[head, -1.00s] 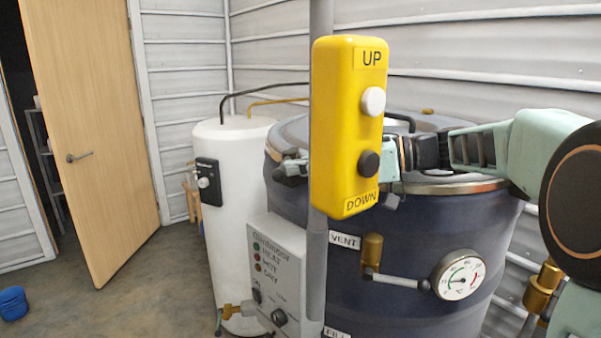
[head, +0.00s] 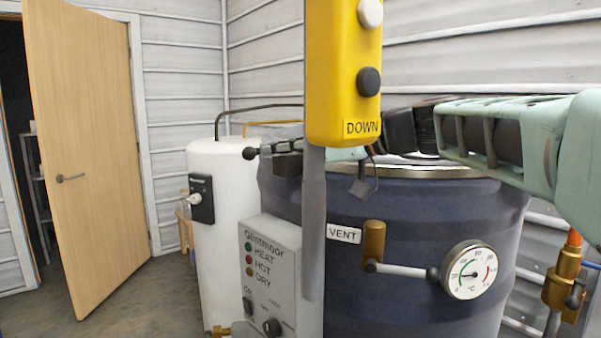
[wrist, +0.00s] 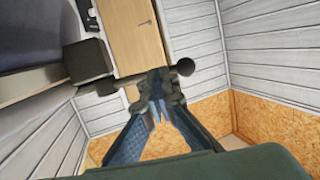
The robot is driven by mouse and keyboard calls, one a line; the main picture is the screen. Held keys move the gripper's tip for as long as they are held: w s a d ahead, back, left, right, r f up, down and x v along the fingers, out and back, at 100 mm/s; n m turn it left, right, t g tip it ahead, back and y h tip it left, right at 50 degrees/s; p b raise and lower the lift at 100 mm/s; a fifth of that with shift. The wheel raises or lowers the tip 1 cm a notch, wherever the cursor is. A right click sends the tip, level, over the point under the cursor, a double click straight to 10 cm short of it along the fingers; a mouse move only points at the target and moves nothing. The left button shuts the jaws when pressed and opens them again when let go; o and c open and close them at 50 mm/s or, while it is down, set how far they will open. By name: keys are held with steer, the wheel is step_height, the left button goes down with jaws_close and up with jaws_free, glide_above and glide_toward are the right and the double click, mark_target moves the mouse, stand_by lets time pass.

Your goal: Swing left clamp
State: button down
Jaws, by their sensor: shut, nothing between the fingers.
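The left clamp (head: 287,162) sits at the left rim of the dark blue hopper (head: 400,235). It has a dark block, and its bar ends in a black ball knob (head: 250,153) pointing left. In the wrist view the clamp block (wrist: 88,62) is at left, and the knob (wrist: 185,67) is just beyond my fingertips. My gripper (wrist: 158,92) is shut and empty, with its fingertips overlapping the bar near the knob. Whether they touch it I cannot tell. In the head view the yellow pendant hides much of my gripper.
The yellow UP/DOWN pendant (head: 342,80) hangs on a grey post in front of my arm. A white tank (head: 225,240) stands at left. A control box (head: 280,270) and a dial gauge (head: 469,271) are at the hopper's front. A wooden door (head: 90,150) stands ajar.

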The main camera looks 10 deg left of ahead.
steer(key=a+b, duration=0.2)
steer(key=b, duration=0.1)
steer(key=shift+w+f, duration=0.1)
steer(key=shift+a, duration=0.1)
stand_by(0.5)
stand_by(0.3)
